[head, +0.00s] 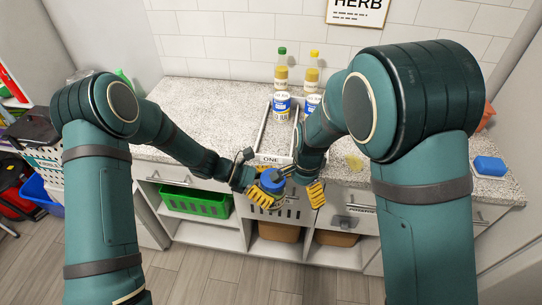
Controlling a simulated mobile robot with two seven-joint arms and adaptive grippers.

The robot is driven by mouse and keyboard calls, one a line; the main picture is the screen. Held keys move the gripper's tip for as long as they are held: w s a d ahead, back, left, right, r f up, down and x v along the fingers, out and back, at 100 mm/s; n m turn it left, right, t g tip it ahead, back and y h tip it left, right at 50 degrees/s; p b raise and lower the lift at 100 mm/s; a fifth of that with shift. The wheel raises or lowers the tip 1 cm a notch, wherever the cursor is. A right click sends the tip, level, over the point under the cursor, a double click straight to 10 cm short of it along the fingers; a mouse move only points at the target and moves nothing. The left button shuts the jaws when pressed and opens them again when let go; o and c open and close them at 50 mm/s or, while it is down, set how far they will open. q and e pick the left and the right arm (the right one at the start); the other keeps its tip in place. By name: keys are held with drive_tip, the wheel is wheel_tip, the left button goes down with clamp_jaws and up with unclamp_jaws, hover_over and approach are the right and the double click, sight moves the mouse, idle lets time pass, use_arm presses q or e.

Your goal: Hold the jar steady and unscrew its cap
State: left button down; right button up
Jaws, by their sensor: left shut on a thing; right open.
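A jar with a blue cap (272,178) is held in front of the counter's front edge. The cap faces up towards me, and the jar's body is mostly hidden below the cap and the fingers. My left gripper (264,196), with yellow fingers, is shut around the jar. My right gripper (303,186) is open just to the right of the cap, with a yellow finger showing on its far right side. I cannot tell whether it touches the cap.
A white tray (270,159) marked ONE stands on the speckled counter (190,105). White-and-blue jars (281,107) and capped bottles (281,70) stand at its back. A blue sponge (488,166) lies at the right. A green basket (195,203) sits below. The counter's left side is clear.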

sight(272, 193)
drive_tip(key=a+r+m, duration=0.1)
drive_tip(key=a+r, duration=0.1)
drive_tip(key=r, duration=0.2)
drive_tip(key=a+r+m, duration=0.2)
drive_tip(key=a+r, duration=0.1)
drive_tip(key=a+r+m, duration=0.1)
drive_tip(key=a+r, duration=0.2)
drive_tip(key=r, duration=0.1)
drive_tip(key=shift+w+a+r, duration=0.1)
drive_tip(key=shift+r, duration=0.2)
drive_tip(key=shift+m, duration=0.3)
drive_tip(key=shift+a+f, duration=0.1)
drive_tip(key=shift+f, duration=3.8)
drive_tip(key=c, duration=1.3)
drive_tip(key=o, duration=1.3)
drive_tip(key=shift+r, duration=0.1)
